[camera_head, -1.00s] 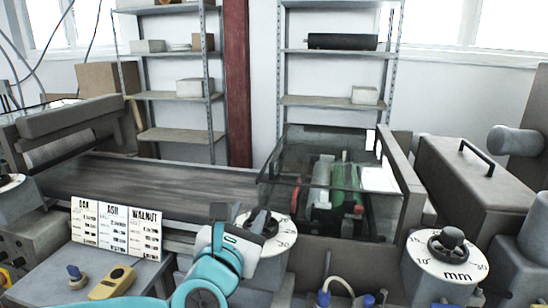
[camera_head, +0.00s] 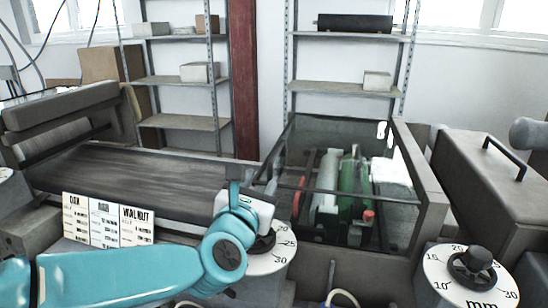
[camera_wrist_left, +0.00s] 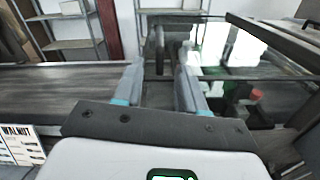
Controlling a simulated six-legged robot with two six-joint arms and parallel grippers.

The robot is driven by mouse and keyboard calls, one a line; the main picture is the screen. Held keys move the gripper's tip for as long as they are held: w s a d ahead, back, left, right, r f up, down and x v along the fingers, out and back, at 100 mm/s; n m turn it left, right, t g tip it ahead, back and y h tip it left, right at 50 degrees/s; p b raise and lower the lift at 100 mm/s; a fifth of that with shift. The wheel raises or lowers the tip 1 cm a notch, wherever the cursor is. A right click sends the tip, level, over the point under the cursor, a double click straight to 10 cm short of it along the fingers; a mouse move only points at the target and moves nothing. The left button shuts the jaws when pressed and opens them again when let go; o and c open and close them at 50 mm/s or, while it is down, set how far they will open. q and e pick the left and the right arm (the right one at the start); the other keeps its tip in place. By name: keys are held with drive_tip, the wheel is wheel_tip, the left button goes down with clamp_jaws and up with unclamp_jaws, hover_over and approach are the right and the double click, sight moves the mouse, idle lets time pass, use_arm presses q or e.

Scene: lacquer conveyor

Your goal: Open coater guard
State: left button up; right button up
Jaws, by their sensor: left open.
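The coater guard (camera_head: 390,198) is a clear box with a dark frame in the head view. It stands over a grey roller (camera_head: 324,190) and a green roller (camera_head: 348,190), and looks closed. My left gripper (camera_head: 268,182) is at the guard's left side, near its front left corner. In the left wrist view my left gripper (camera_wrist_left: 160,80) has its two fingers apart. A dark upright part and the guard's glass show beyond and between them. I cannot tell whether the fingers touch the guard. My right gripper is not in view.
A dark conveyor belt (camera_head: 130,182) runs in from the left. A label card (camera_head: 108,218) stands before it. Dials (camera_head: 470,275) sit along the front, one (camera_head: 272,250) partly behind my left wrist. A grey handled cover (camera_head: 485,180) is at the right. Shelves (camera_head: 345,88) stand behind.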

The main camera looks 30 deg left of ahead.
sight(271, 163)
use_arm(q)
drive_tip(key=p+x, duration=0.2)
drive_tip(key=x, duration=0.8)
drive_tip(key=shift+w+a+r, duration=0.1)
drive_tip(key=shift+w, duration=0.1)
clamp_jaws()
